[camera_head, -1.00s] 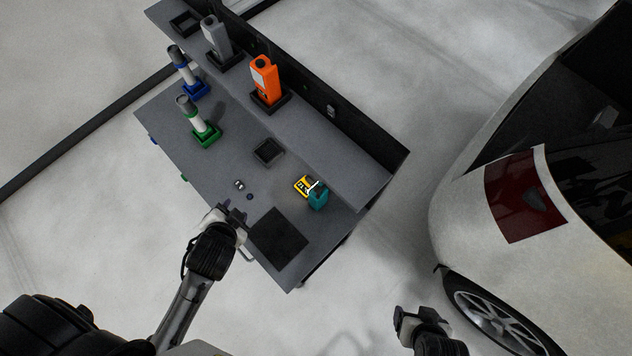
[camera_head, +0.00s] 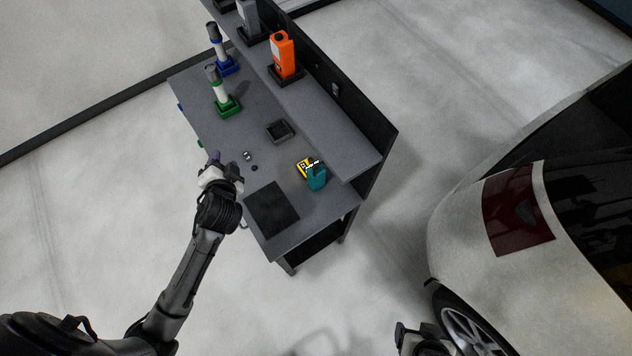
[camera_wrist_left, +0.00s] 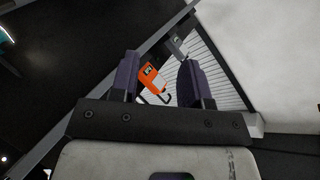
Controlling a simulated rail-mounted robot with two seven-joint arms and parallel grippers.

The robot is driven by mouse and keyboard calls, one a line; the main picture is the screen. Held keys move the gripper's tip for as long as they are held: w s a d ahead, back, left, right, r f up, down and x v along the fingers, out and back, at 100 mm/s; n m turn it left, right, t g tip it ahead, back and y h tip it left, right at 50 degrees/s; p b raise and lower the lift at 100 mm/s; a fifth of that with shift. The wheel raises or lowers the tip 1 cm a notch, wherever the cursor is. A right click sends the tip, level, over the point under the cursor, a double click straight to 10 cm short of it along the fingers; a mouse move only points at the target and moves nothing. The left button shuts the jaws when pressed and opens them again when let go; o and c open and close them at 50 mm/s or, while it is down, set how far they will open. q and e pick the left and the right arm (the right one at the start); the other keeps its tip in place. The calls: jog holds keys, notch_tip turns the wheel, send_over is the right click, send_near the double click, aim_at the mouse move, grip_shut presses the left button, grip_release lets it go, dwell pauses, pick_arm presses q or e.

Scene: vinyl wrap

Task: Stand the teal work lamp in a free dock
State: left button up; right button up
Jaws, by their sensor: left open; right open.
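The teal work lamp (camera_head: 316,178) is on the lower bench top, close against a yellow item, near the right end; I cannot tell whether it stands or lies. A teal part (camera_wrist_left: 5,37) also shows at the left edge of the left wrist view. A square black dock (camera_head: 280,131) on the bench top is empty. My left gripper (camera_head: 222,168) is open and empty at the bench's front edge, left of the lamp. Its two fingers (camera_wrist_left: 157,82) are apart in the left wrist view. My right gripper (camera_head: 404,334) is open, low in the picture, away from the bench.
An orange lamp (camera_head: 284,57) and a grey one (camera_head: 249,17) stand in docks on the raised shelf. Green-based (camera_head: 219,92) and blue-based (camera_head: 221,50) tubes stand in holders. A dark mat (camera_head: 271,208) lies near the front. A white car (camera_head: 462,225) is at right.

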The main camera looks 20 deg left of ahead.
aim_at(316, 166)
pick_arm(q)
jog(key=w+d+r+m+t+h+b, duration=0.2)
jog(key=w+m+t+h, duration=0.5)
jog(key=m, duration=1)
jog(key=s+d+f+m+g+h, duration=0.1)
jog(key=d+f+m+g+h, duration=0.35)
jog(key=f+m, duration=0.4)
jog(key=d+f+m+g+h, duration=0.3)
jog(key=d+f+m+h, duration=0.15)
jog(key=m, duration=0.75)
jog(key=shift+p+x, duration=0.75)
jog(key=shift+x, duration=6)
jog(key=shift+s+f, duration=0.1)
jog(key=shift+f, duration=0.05)
